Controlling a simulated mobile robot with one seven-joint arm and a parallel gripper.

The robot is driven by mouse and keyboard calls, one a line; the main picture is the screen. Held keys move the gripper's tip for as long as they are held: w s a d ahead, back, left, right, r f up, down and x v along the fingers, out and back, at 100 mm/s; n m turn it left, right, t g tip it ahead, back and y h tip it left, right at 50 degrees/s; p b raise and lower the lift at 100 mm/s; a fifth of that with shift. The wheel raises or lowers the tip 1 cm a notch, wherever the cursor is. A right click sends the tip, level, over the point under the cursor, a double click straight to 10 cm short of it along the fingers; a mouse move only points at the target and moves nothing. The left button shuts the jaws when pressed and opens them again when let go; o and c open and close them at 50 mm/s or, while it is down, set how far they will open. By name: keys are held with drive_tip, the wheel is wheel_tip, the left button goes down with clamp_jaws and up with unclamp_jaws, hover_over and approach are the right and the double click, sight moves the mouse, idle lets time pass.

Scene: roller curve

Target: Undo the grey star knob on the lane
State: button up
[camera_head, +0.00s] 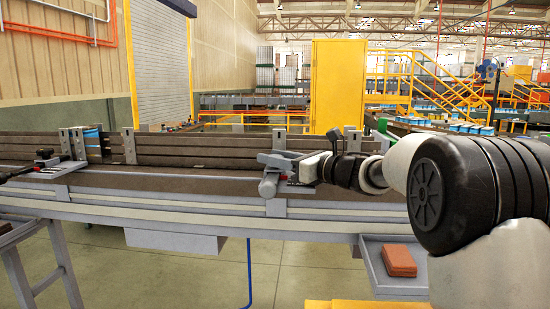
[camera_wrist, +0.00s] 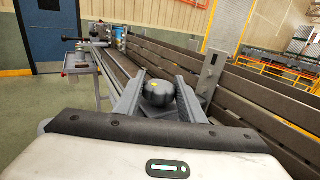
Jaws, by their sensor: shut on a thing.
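The grey star knob (camera_wrist: 157,93) shows in the wrist view as a dark grey rounded knob with a small yellow mark on top. My gripper (camera_wrist: 158,92) has one finger on each side of it and is shut on it. In the head view my gripper (camera_head: 280,161) reaches in from the right to a bracket on the front side of the lane (camera_head: 200,160). The knob cannot be made out clearly there, among the fingers and grey fittings.
Upright metal plates (camera_head: 129,146) stand along the lane, and a blue item (camera_head: 92,140) sits between plates at the left. A black-handled fitting (camera_head: 42,160) is at the far left. A tray (camera_head: 380,273) with an orange-red block (camera_head: 399,260) hangs below at right.

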drive_tip(key=n+g+y, duration=0.1)
drive_tip(key=g, duration=0.1)
drive_tip(key=n+g+y+p, duration=0.1)
drive_tip(key=n+g, duration=0.1)
drive_tip(key=shift+w+r, duration=0.1)
drive_tip(key=shift+r, duration=0.05)
drive_tip(key=n+g+p, duration=0.2)
drive_tip(key=g+p, duration=0.1)
drive_tip(key=shift+r+g+y, duration=0.1)
drive_tip(key=shift+g+y, duration=0.3)
drive_tip(key=n+g+p, duration=0.1)
drive_tip(key=p, duration=0.1)
drive_tip(key=n+g+p, duration=0.1)
drive_tip(key=p, duration=0.2)
drive_tip(key=shift+r+g, duration=0.25)
drive_tip(key=shift+g, duration=0.15)
drive_tip(key=n+g+p, duration=0.1)
drive_tip(key=p, duration=0.3)
drive_tip(key=shift+g, duration=0.3)
drive_tip(key=shift+f+n+g+p, duration=0.3)
drive_tip(key=shift+f+n+p, duration=0.15)
drive_tip(key=shift+p, duration=0.5)
drive_tip(key=o, duration=1)
drive_tip(key=shift+f, duration=0.1)
drive_tip(key=shift+o, duration=0.2)
drive_tip(key=shift+d, duration=0.1)
